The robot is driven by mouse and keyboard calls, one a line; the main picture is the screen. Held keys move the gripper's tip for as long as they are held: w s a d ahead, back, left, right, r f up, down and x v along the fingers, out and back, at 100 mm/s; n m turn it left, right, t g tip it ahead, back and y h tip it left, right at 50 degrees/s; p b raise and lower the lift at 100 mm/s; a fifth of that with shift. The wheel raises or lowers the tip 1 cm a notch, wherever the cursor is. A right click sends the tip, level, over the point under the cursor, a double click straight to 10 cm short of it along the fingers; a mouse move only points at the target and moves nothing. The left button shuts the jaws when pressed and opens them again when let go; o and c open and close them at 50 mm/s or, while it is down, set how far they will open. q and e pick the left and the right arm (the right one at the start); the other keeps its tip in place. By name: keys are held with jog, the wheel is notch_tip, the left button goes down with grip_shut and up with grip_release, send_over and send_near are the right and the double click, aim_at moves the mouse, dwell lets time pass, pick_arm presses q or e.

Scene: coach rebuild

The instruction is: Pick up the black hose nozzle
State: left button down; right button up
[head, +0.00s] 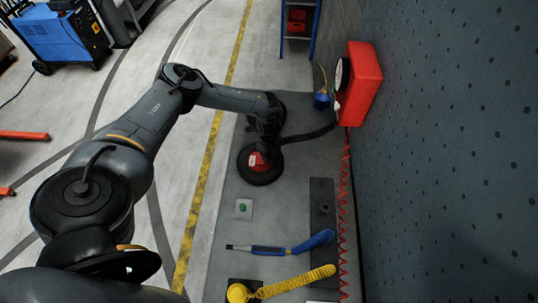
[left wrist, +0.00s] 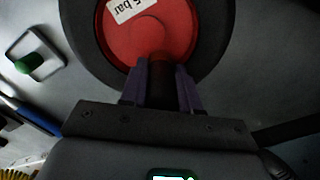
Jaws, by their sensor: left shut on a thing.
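My left gripper (left wrist: 160,72) reaches down over a black wheel with a red hub (head: 260,166). In the left wrist view its purple fingers are shut on the black hose nozzle (left wrist: 160,88), a dark piece between them. The nozzle overlaps the red hub in that view; I cannot tell whether it touches it. In the head view my wrist hides the nozzle. A black hose (head: 310,135) runs right from the gripper to the red box (head: 364,84) on the wall. My right gripper is not in view.
A small pad with a green piece (head: 243,208), a blue brush-like tool (head: 285,246) and a yellow coiled hose (head: 295,284) lie on the grey bench. A red coiled hose (head: 345,190) runs along the wall. A blue machine (head: 60,35) stands far left.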

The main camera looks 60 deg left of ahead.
pick_arm(q)
jog(key=shift+r, duration=0.85)
notch_tip(320, 180, up, 2)
jog(key=shift+r+b, duration=0.2)
jog(key=shift+b, duration=0.1)
jog(key=w+d+r+p, duration=0.3)
jog(key=d+r, duration=0.8)
jog(key=shift+w+r+p, duration=0.2)
jog(key=shift+r+p, duration=0.1)
